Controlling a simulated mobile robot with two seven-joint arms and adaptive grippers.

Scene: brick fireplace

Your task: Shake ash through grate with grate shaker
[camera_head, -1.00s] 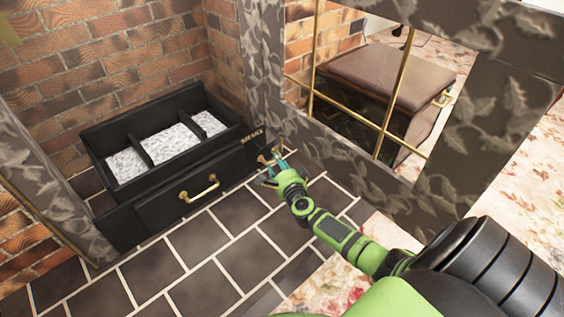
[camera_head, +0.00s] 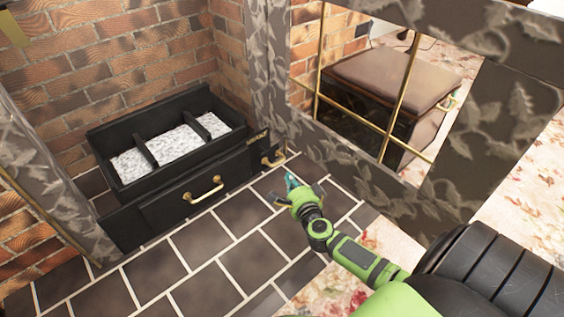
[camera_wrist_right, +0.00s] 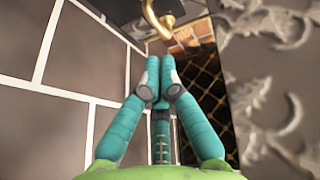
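The black grate (camera_head: 118,188) stands in the fireplace, with white-grey ash (camera_head: 172,146) in its divided tray. The grate shaker, a small brass handle (camera_head: 273,159), is at the right end of its front. It also shows as a curved brass piece (camera_wrist_right: 160,22) at the top of the right wrist view. My right gripper (camera_head: 291,179) is just in front of the handle and to its lower right, apart from it. In the right wrist view its teal fingertips (camera_wrist_right: 160,66) are together with nothing between them. My left gripper is out of view.
A larger brass handle (camera_head: 204,190) is on the front drawer. A patterned stone surround (camera_head: 340,158) with brass bars (camera_head: 398,85) stands close on the right, with a brown cushioned seat (camera_head: 392,78) beyond. The dark tiled hearth (camera_head: 230,232) is clear.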

